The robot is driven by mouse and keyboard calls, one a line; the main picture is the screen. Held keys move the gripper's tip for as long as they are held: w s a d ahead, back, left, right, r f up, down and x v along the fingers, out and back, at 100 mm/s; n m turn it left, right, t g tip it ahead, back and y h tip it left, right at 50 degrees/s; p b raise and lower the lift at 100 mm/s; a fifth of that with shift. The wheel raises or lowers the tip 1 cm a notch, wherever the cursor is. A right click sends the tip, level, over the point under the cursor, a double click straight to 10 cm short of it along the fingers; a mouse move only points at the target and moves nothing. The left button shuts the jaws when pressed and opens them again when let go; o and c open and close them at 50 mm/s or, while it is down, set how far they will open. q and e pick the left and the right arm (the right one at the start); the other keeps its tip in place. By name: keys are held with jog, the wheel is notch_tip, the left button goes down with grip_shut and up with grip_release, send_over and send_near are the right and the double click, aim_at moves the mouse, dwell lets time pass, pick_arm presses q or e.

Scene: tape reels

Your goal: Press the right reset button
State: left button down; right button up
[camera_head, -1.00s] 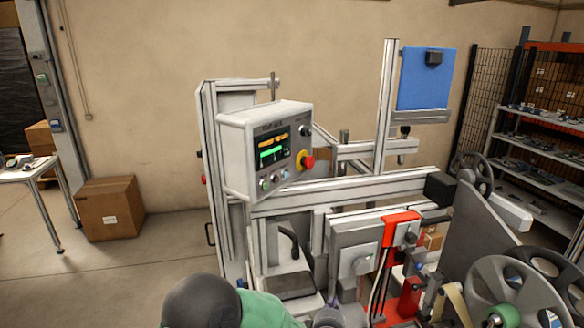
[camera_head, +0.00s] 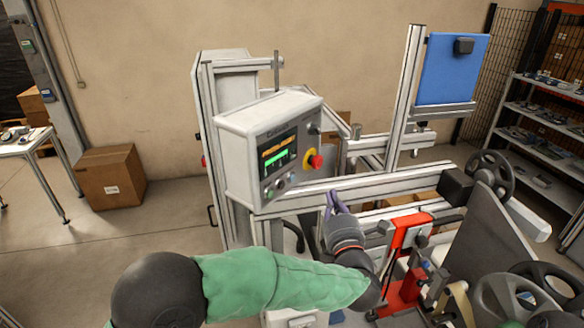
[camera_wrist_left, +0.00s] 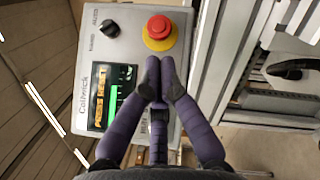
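A white control box (camera_head: 246,158) with a screen (camera_head: 278,156) hangs on an aluminium frame. A row of small round buttons (camera_head: 279,185) sits below the screen; the rightmost button (camera_head: 292,178) is nearest the red emergency stop (camera_head: 315,161). My left gripper (camera_head: 332,201) is to the right of and below the box in the head view, apart from it in the picture. In the left wrist view its purple fingers (camera_wrist_left: 160,83) have their dark tips together, with nothing seen between them. They overlap the panel between screen and emergency stop (camera_wrist_left: 159,30) and hide the buttons. My right gripper is not in view.
A black selector knob (camera_wrist_left: 110,28) is on the panel. A frame rail (camera_head: 400,181) runs just behind my left gripper. A red machine part (camera_head: 408,232) and reels (camera_head: 505,300) stand at the right. A blue panel (camera_head: 450,68) is at the upper right.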

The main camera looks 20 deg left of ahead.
aim_at(292, 178)
pick_arm(q)
jog(key=shift+s+r, duration=0.15)
jog(key=shift+w+a, duration=0.45)
jog(key=shift+a, duration=0.95)
jog(key=shift+w+a, duration=0.5)
jog(key=shift+a, duration=0.9)
jog(key=shift+w+a, duration=0.45)
jog(key=shift+a, duration=0.95)
